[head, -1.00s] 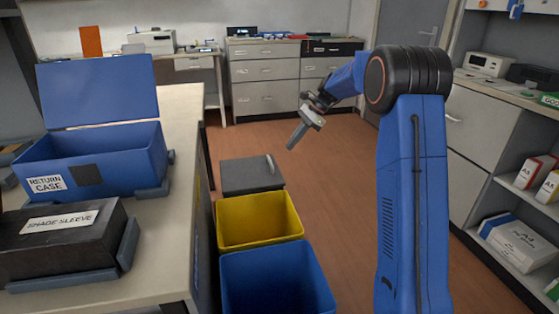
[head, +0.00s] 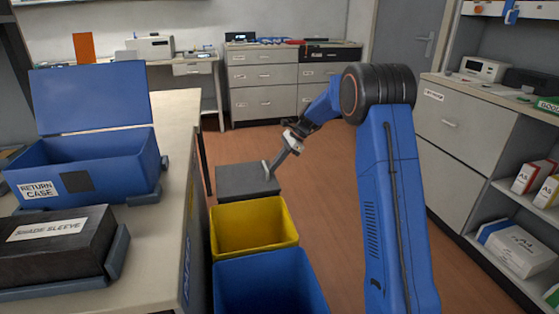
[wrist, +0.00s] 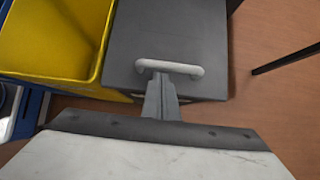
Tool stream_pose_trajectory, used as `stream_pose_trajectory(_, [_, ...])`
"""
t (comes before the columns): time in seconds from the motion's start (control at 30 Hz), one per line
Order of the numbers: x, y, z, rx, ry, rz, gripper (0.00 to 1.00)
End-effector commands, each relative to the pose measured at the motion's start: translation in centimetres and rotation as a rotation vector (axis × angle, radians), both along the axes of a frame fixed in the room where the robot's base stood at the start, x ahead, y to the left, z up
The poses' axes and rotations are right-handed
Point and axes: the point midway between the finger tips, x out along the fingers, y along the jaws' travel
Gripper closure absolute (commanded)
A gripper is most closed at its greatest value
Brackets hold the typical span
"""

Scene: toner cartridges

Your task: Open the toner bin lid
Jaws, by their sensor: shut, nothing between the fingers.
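The grey toner bin stands on the floor with its flat grey lid (head: 240,180) closed, and the lid also fills the top middle of the wrist view (wrist: 190,25). A pale bar handle (wrist: 182,69) is on the lid near its edge. My gripper (head: 270,174) reaches down at the lid's right side in the head view. Its fingers (wrist: 158,82) are shut with nothing between them. Their tips are right at the handle's left part in the wrist view; I cannot tell whether they touch it or reach under it.
An open yellow bin (head: 254,228) and an open blue bin (head: 268,284) stand in a row in front of the grey one. A worktop (head: 176,215) at left holds a blue return case (head: 112,175) and a dark shade sleeve box (head: 85,250). Floor at right is clear.

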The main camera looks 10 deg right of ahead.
Motion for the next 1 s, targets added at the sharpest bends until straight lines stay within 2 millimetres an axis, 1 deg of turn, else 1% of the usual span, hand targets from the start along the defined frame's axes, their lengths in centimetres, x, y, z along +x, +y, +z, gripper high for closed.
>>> stream_pose_trajectory(0.1, [0.0,0.4,-0.5,0.000,0.000,0.000,1.00])
stream_pose_trajectory(0.23, [0.0,0.5,-0.6,0.000,0.000,0.000,1.00])
stream_pose_trajectory(0.5, [0.0,0.5,-0.5,-0.001,-0.001,0.001,1.00])
stream_pose_trajectory(0.63, [0.0,0.6,-0.1,-0.015,-0.002,0.001,1.00])
stream_pose_trajectory(0.77, [0.0,0.9,0.9,-0.054,-0.004,0.003,1.00])
stream_pose_trajectory(0.87, [0.0,1.3,2.2,-0.107,-0.005,0.003,1.00])
stream_pose_trajectory(1.0, [0.0,2.3,4.7,-0.209,-0.008,0.005,1.00])
